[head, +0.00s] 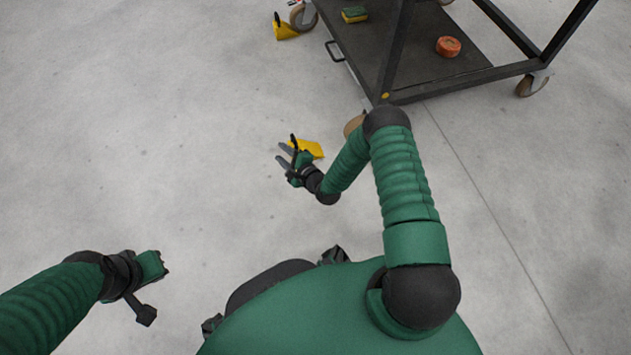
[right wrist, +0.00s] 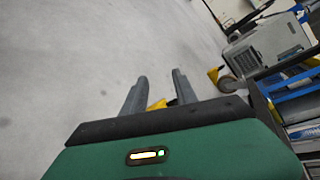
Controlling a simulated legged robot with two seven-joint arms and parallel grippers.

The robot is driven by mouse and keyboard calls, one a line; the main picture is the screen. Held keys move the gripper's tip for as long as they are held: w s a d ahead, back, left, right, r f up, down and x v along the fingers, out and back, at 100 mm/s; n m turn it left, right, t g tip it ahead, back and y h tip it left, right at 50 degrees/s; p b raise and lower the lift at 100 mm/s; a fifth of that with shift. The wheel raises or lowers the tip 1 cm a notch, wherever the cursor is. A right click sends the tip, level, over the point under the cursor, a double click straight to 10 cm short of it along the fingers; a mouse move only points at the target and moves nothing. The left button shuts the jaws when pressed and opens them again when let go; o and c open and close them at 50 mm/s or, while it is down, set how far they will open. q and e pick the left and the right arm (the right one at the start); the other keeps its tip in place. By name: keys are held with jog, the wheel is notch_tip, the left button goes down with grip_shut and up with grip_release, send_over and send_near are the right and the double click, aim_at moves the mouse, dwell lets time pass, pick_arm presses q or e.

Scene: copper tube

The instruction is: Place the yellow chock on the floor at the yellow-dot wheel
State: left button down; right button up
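A yellow chock (head: 308,147) with a black handle is on or near the floor by the front corner of the cart. My right gripper (head: 283,156) is beside it, fingers apart. In the right wrist view the fingers (right wrist: 158,88) are apart, with a little yellow of the chock (right wrist: 157,105) showing low between them. I cannot tell whether they touch it. A yellow dot (head: 385,96) marks the cart's near corner. The tan wheel (head: 353,125) below it is partly hidden by my right arm. My left gripper (head: 147,288) hangs over bare floor; its fingers are unclear.
The dark cart (head: 410,78) carries a sponge (head: 354,14) and an orange-red roll (head: 448,46). Another yellow chock (head: 284,29) lies by the far left wheel (head: 303,16). A further wheel (head: 532,85) is at the right.

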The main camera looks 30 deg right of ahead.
jog(key=s+a+r+n+g+h, duration=0.1)
jog(key=s+r+n+g, duration=0.3)
jog(key=r+n, duration=0.35)
jog(key=s+a+r+n+g, duration=0.1)
jog(key=s+r+n+g, duration=0.25)
jog(key=r+n, duration=0.4)
jog(key=s+r+n+g, duration=0.2)
jog(key=s+r+n, duration=0.2)
jog(key=s, duration=0.5)
jog(key=s+r+n+g+h, duration=0.1)
jog(key=s+r+n, duration=0.3)
jog(key=s, duration=0.6)
jog(key=shift+a+r+g, duration=0.3)
jog(key=shift+a+g, duration=0.05)
jog(key=shift+a, duration=0.05)
